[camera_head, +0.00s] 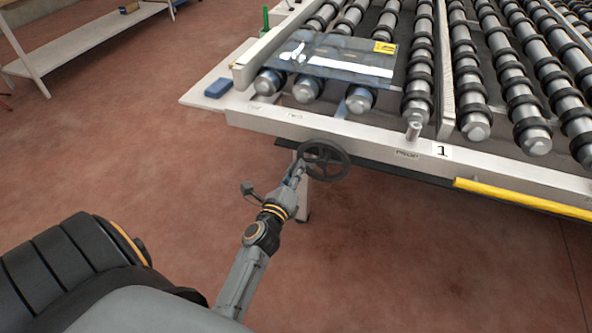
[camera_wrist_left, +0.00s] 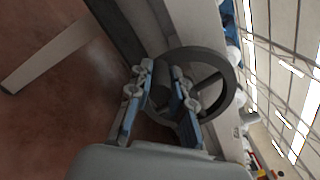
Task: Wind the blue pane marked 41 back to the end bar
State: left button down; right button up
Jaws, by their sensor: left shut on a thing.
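The blue-tinted, see-through pane (camera_head: 335,55) lies flat on the rollers at the left end of the roller bed. It has a yellow label (camera_head: 385,47) at its right corner, too small to read, and a white strip. A pale bar (camera_head: 270,45) runs along the bed's left end, just beside the pane. A dark handwheel (camera_head: 338,173) sits below the bed's front edge. My left gripper (camera_head: 304,163) is at the wheel's left side, shut on it. In the left wrist view the fingers (camera_wrist_left: 164,82) straddle part of the handwheel (camera_wrist_left: 222,62); the exact grip point is partly hidden. My right gripper is out of view.
A second pale bar (camera_head: 445,75) runs between the rollers, right of the pane. A short metal post (camera_head: 413,131) and a "1" sign (camera_head: 441,151) are on the front rail. A blue block (camera_head: 218,88) lies on the left ledge. Open floor surrounds my arm.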

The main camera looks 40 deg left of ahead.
pick_arm(q)
jog(key=shift+f, duration=0.1)
jog(key=c, duration=1.2)
grip_release()
jog(key=shift+r, duration=5.05)
jog(key=shift+d, duration=0.1)
